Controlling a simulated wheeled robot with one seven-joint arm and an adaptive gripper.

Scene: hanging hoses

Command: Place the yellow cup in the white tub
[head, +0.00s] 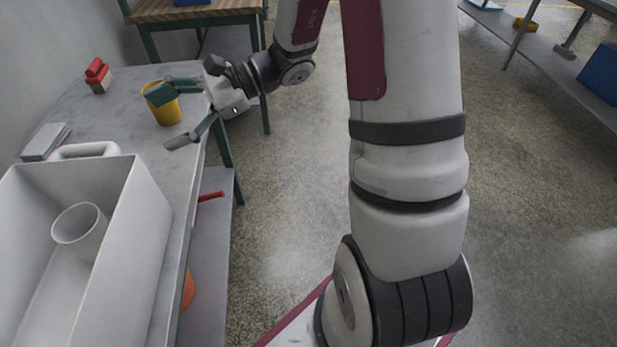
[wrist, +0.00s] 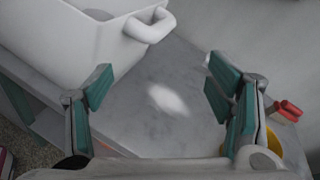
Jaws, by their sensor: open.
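The yellow cup (head: 171,113) stands on the grey table, partly covered by a finger of my gripper (head: 166,119) in the head view. In the wrist view only a sliver of the yellow cup (wrist: 274,143) shows, outside the right finger. My gripper (wrist: 160,73) is open, with nothing visible between its fingers. The white tub (head: 148,215) is at the near end of the table in the head view, with a white cup (head: 78,232) inside. In the wrist view the white tub (wrist: 70,40) is at the top left.
A red-topped object (head: 97,72) stands behind the yellow cup. A flat grey stack (head: 46,142) lies beside the tub's handle (head: 84,150). A lower shelf (head: 212,250) holds a red item and an orange one. Bare tabletop lies between yellow cup and tub.

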